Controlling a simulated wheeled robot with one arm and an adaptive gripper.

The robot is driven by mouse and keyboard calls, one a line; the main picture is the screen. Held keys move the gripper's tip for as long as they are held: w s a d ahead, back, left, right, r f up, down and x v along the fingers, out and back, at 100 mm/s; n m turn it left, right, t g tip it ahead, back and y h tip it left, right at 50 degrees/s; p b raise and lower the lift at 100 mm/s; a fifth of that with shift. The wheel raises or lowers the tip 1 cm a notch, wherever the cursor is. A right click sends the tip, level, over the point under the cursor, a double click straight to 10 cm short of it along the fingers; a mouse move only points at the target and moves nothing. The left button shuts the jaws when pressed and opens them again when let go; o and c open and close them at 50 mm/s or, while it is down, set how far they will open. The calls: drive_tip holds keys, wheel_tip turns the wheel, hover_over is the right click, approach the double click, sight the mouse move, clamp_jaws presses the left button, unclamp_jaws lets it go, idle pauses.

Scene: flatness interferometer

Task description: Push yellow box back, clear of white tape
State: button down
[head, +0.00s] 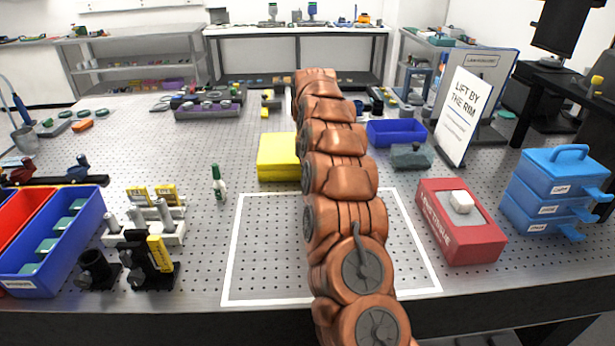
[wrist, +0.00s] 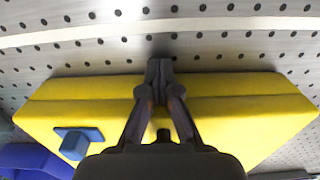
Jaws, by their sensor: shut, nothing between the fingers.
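The yellow box (head: 277,158) lies on the perforated table just behind the back line of the white tape (head: 232,250). My arm hides its right part in the head view. In the wrist view the yellow box (wrist: 230,105) spans the picture, and a strip of bare table separates it from the white tape (wrist: 110,30). A small blue block-like part (wrist: 78,142) shows on the box. My gripper (wrist: 160,66) is shut and empty, with its tips by the box's tape-side edge. Whether they touch it I cannot tell. The head view hides the gripper behind my arm.
A blue bin (head: 396,132) and a grey-green block (head: 411,156) stand right of the box. A small green bottle (head: 218,184) stands to its left. A red box (head: 460,222) and a sign (head: 463,115) are further right. Small yellow parts (head: 268,103) lie behind.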

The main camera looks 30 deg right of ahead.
drive_tip(key=shift+s, duration=0.1)
drive_tip(key=shift+s+a+b, duration=0.4)
drive_tip(key=shift+s+b, duration=0.25)
drive_tip(key=shift+s, duration=0.2)
drive_tip(key=shift+s+a+b, duration=0.35)
drive_tip(key=shift+s+b, duration=0.25)
drive_tip(key=shift+s, duration=0.2)
drive_tip(key=shift+s+r, duration=0.1)
drive_tip(key=shift+r, duration=0.05)
wheel_tip(320, 180, up, 10)
